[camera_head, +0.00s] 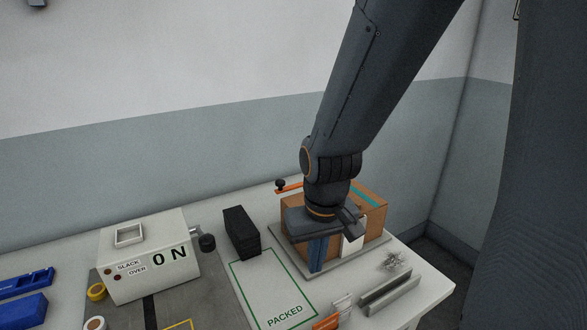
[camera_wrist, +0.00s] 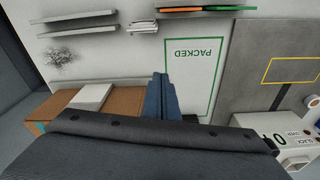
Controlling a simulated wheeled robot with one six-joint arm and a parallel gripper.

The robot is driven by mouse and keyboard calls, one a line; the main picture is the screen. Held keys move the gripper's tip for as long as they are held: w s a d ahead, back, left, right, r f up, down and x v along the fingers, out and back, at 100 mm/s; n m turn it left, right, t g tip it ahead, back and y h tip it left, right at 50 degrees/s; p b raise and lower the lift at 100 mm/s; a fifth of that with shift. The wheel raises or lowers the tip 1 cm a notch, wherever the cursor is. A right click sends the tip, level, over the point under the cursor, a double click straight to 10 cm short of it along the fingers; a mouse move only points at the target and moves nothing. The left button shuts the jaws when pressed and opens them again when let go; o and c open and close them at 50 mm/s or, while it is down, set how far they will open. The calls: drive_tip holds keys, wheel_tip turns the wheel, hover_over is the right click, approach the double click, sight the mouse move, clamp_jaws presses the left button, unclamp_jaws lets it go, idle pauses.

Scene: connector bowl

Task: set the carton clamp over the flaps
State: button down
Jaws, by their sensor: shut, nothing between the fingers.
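The brown carton (camera_head: 372,212), with a teal strip on top, stands on a grey base plate (camera_head: 345,262) at the table's right end. An orange bar with a black knob (camera_head: 281,185) shows at the carton's back left; I cannot tell for certain whether it is the carton clamp. My gripper (camera_head: 316,268) points down at the carton's front left and hides part of it. Its blue fingers are shut and empty. In the wrist view my gripper (camera_wrist: 161,88) shows beside the carton (camera_wrist: 126,103), which carries a white patch (camera_wrist: 92,96). The flaps are mostly hidden.
A green-outlined PACKED area (camera_head: 262,286) lies empty left of the carton. A black block (camera_head: 241,231) stands behind it, and a white switch box (camera_head: 150,258) further left. Metal rails (camera_head: 386,291) and orange-edged pieces (camera_head: 328,321) lie along the front. Blue parts (camera_head: 25,285) are far left.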

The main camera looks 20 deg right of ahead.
drive_tip(key=w+r+t+b, duration=0.1)
drive_tip(key=w+r+b, duration=0.1)
drive_tip(key=w+r, duration=0.3)
drive_tip(key=w+r+b, duration=0.3)
drive_tip(key=w+r, duration=0.3)
drive_tip(key=w, duration=0.8)
drive_tip(key=w+r+t+b, duration=0.1)
drive_tip(key=w+r, duration=0.4)
drive_tip(key=w, duration=0.5)
drive_tip(key=shift+w+r+n+t+b, duration=0.2)
drive_tip(key=shift+r+n+t+b, duration=0.15)
drive_tip(key=shift+b, duration=0.4)
drive_tip(key=shift+a+f, duration=0.1)
drive_tip(key=shift+f, duration=0.05)
wheel_tip(320, 180, down, 10)
drive_tip(key=p, duration=0.3)
drive_tip(key=shift+s, duration=0.2)
drive_tip(key=shift+s+a, duration=0.1)
drive_tip(key=shift+s, duration=0.05)
